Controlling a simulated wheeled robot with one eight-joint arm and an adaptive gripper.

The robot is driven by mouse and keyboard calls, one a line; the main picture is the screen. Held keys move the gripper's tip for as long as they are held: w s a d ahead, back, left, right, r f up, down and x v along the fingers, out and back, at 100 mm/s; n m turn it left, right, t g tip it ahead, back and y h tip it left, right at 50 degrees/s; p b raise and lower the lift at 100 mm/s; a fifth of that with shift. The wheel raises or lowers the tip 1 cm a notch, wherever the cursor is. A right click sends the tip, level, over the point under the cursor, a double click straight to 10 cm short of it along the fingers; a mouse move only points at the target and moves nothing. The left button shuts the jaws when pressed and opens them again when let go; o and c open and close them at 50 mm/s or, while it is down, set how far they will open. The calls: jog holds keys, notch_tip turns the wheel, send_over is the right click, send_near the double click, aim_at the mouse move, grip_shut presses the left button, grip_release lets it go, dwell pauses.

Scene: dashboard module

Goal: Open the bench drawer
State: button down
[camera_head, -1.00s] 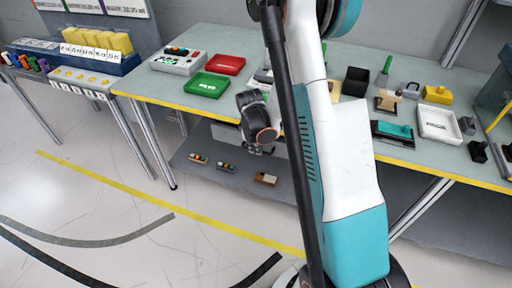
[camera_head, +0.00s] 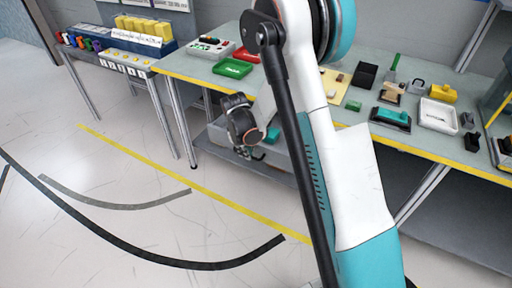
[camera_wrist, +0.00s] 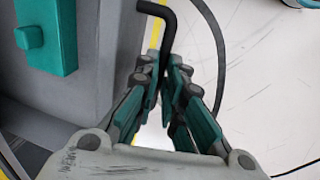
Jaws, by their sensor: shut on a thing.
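The bench drawer (camera_head: 280,158) stands out from under the bench, its grey box showing in front of the bench's edge. In the wrist view its grey wall (camera_wrist: 103,60) runs along the left, and a teal block (camera_wrist: 45,35) lies inside. My gripper (camera_head: 250,153) is at the drawer's front. In the wrist view my gripper (camera_wrist: 166,80) is shut on the dark bent bar of the drawer handle (camera_wrist: 169,25). Part of the drawer is hidden behind my arm in the head view.
The bench top (camera_head: 345,118) holds a red tray (camera_head: 246,55), a green tray (camera_head: 232,68), a white tray (camera_head: 438,115) and several small parts. A bench leg (camera_head: 183,120) stands left of the drawer. The floor in front, with a yellow line (camera_head: 150,170), is clear.

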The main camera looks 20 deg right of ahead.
jog(key=shift+s+a, duration=1)
jog(key=shift+a, duration=0.25)
jog(key=c, duration=1.7)
grip_release()
jog(key=r, duration=0.4)
jog(key=s+a+r, duration=0.1)
jog(key=r, duration=0.6)
jog(key=shift+s+a+r, duration=0.15)
jog(key=shift+a+r, duration=0.2)
jog(key=shift+a, duration=0.05)
